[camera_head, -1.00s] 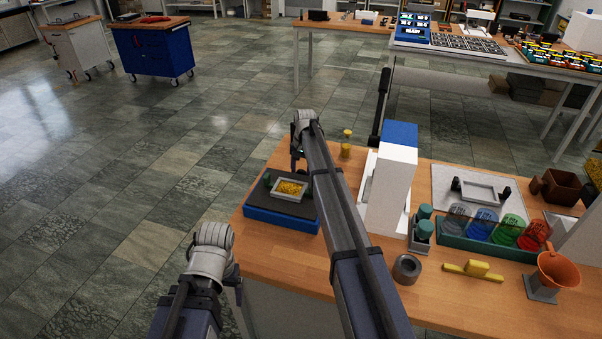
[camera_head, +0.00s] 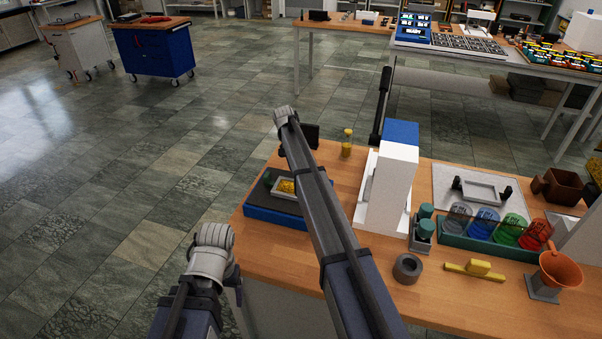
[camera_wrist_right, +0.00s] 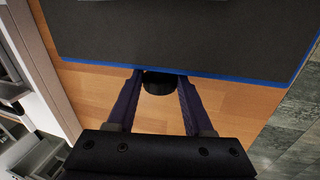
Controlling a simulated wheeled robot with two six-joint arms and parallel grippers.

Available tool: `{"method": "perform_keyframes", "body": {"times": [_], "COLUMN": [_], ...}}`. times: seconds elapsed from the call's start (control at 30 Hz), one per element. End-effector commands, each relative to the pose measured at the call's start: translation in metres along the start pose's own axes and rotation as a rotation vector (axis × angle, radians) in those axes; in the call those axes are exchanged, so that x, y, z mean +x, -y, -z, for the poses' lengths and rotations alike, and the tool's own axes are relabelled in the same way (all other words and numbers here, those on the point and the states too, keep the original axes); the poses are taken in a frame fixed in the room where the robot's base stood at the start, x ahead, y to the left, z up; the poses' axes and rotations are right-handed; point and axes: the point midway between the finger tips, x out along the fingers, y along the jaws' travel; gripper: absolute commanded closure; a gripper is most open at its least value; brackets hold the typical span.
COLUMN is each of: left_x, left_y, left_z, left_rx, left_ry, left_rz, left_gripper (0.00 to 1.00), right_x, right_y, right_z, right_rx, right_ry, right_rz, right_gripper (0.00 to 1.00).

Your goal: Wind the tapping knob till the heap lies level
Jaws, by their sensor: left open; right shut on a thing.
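The blue tapping unit (camera_head: 262,216) with a dark top stands at the bench's near left corner. A pale tray with a yellow heap (camera_head: 287,186) sits on it; my right arm hides part of it, and I cannot tell how level the heap lies. In the right wrist view, the black knob (camera_wrist_right: 158,84) sits at the unit's blue edge, between the fingers of my right gripper (camera_wrist_right: 157,97), which is shut on it. My arm hides the knob in the head view. My left gripper (camera_head: 239,292) is open, low beside the bench's left edge, its fingertips barely visible.
A white press with a blue top (camera_head: 398,170) stands right of my right arm. A yellow-capped vial (camera_head: 347,143) stands behind. Floor lies open to the left.

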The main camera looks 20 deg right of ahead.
Motion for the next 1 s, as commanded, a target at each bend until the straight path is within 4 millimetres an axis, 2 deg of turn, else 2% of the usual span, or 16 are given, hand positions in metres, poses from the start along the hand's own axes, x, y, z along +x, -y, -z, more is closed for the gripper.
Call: {"method": "perform_keyframes", "body": {"times": [0.13, 0.4, 0.43, 0.7, 1.0], "left_x": [0.0045, 0.0039, 0.0039, 0.0038, 0.0025], "left_y": [-0.0005, -0.0004, -0.0004, -0.0004, -0.0003], "left_z": [0.0003, 0.0002, 0.0002, 0.0002, 0.0001], "left_rx": [0.0, 0.0, 0.0, 0.0, 0.0], "left_ry": [0.0, 0.0, 0.0, 0.0, 0.0], "left_rz": [0.0, 0.0, 0.0, 0.0, 0.0], "left_gripper": [0.19, 0.19, 0.19, 0.19, 0.19], "right_x": [0.0006, 0.0, 0.0, 0.0, -0.0013], "right_y": [0.0019, 0.0008, 0.0008, 0.0008, 0.0008], "right_z": [0.0001, -0.0007, -0.0006, -0.0004, -0.0002], "right_rx": [0.0, 0.002, 0.002, 0.001, 0.001], "right_ry": [-0.004, -0.004, -0.004, -0.004, -0.005], "right_rz": [-0.057, -0.061, -0.061, -0.06, -0.06], "right_gripper": [1.0, 1.0, 0.47, 0.18, 0.18]}}
